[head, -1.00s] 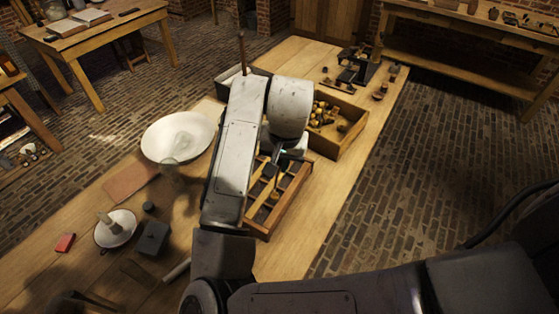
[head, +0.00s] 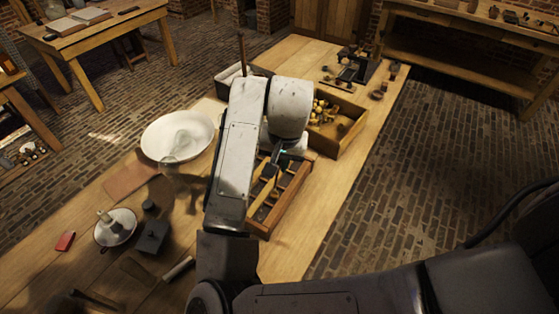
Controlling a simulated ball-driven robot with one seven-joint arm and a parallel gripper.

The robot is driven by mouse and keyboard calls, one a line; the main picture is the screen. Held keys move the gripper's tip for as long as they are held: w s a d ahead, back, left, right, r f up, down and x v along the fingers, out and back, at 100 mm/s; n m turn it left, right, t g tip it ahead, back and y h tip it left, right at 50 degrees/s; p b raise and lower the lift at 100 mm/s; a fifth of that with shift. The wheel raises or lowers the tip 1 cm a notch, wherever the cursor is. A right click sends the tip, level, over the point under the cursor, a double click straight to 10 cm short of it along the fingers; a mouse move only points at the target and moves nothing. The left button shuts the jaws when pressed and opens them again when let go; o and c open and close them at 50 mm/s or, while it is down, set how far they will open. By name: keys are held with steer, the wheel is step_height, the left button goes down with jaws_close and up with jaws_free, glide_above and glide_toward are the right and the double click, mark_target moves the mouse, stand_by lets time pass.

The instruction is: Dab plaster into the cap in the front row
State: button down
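My gripper (head: 281,157) is a small dark shape below the white wrist, over the far part of a low wooden rack (head: 295,186). The rack has compartments with yellowish strips across it and dark pieces inside. My arm covers the rack's left side. I cannot tell whether the gripper is open or shut, or holds anything. A wide white bowl (head: 152,140) stands left of my arm, with a pale translucent shape over its right part. I cannot make out plaster, or which piece is the cap in the front row.
A wooden box (head: 351,139) with small brass-coloured parts stands behind the rack. A candle dish (head: 101,237), a dark block (head: 152,235) and a red block (head: 65,240) lie at the left. The bench's right strip (head: 335,205) is clear.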

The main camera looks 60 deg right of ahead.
mark_target(280, 169)
steer(key=shift+f+b, duration=1.15)
steer(key=shift+f, duration=0.4)
stand_by(1.1)
steer(key=shift+r, duration=0.15)
stand_by(0.7)
